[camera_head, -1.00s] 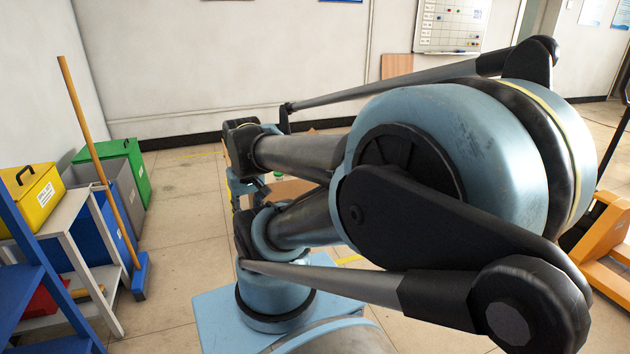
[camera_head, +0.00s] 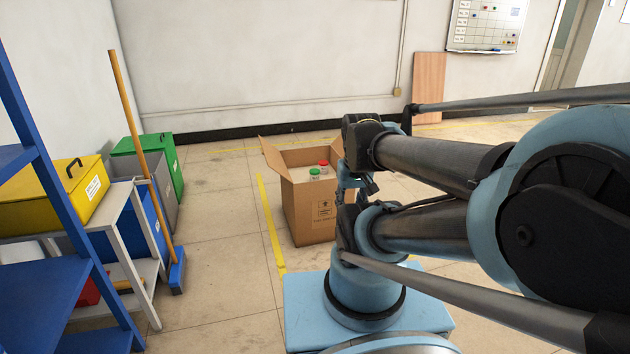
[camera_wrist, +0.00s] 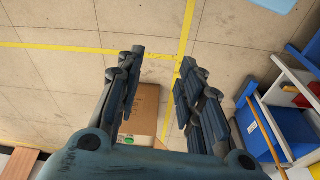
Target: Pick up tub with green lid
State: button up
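The tub with the green lid (camera_head: 314,173) stands in an open cardboard box (camera_head: 311,220) on the floor, in the head view. A tub with a red lid (camera_head: 324,165) is just beside it. Only their upper parts show above the box rim. My gripper (camera_wrist: 155,75) is open and empty in the wrist view, its fingers spread apart. In the head view my gripper (camera_head: 358,187) is small and partly hidden by my arm, at the box's right side.
A shelf and table with a yellow bin (camera_head: 55,195), a green bin (camera_head: 160,160) and a broom (camera_head: 140,150) stand at left. A blue frame (camera_head: 45,190) is at the near left. Open floor lies left of the box, with yellow floor lines (camera_head: 268,220).

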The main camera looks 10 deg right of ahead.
aim_at(314, 173)
jog(key=u, duration=0.75)
jog(key=i, duration=1.35)
jog(key=z, duration=2.1)
